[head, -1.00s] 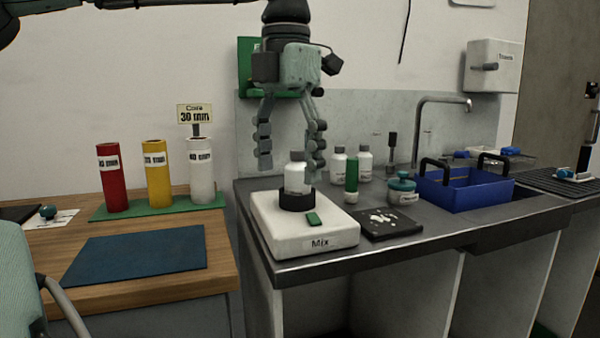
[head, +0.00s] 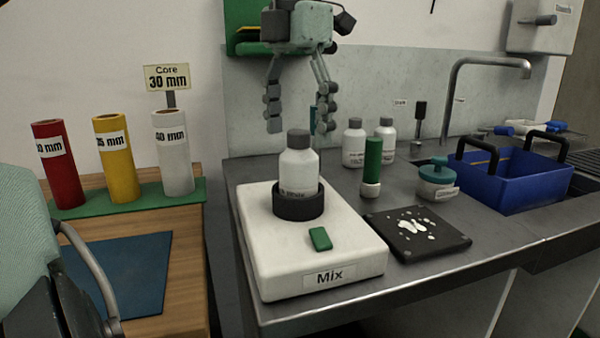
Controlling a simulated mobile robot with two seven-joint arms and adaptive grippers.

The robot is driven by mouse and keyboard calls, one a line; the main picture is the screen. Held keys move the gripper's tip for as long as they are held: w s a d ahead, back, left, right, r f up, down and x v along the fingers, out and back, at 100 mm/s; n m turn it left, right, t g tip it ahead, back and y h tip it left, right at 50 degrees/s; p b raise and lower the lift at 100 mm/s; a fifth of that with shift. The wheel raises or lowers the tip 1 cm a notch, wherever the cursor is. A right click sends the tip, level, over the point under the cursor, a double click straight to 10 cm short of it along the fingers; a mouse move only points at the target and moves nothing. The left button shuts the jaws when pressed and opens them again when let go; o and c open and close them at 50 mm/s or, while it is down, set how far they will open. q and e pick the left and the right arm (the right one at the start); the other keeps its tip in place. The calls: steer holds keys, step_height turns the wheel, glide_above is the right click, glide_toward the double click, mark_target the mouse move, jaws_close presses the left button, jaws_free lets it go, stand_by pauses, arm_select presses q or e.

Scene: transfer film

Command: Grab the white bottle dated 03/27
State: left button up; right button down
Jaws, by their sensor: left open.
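A white bottle with a grey cap (head: 299,167) stands upright in the black ring holder of a white mixer (head: 270,255) labelled "Mix". Two more white bottles with grey caps, one at left (head: 354,145) and one at right (head: 385,140), stand on the counter behind. The labels are too small to read a date on any of them. My left gripper (head: 299,112) is open, fingers pointing down, above and behind the mixer bottle, with nothing between its fingers. My right gripper is not in view.
A green-topped tube (head: 372,165), a teal-lidded jar (head: 437,180) and a black slab with white spots (head: 418,236) stand right of the mixer. A blue crate (head: 520,185) is farther right. Red, yellow and white rolls stand on the wooden table (head: 185,290) at left.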

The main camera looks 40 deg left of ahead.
mark_target(298, 168)
arm_select(q)
step_height(298, 168, down, 6)
steer(key=shift+d+r, duration=0.1)
steer(key=shift+d, duration=0.05)
steer(key=shift+f, duration=0.45)
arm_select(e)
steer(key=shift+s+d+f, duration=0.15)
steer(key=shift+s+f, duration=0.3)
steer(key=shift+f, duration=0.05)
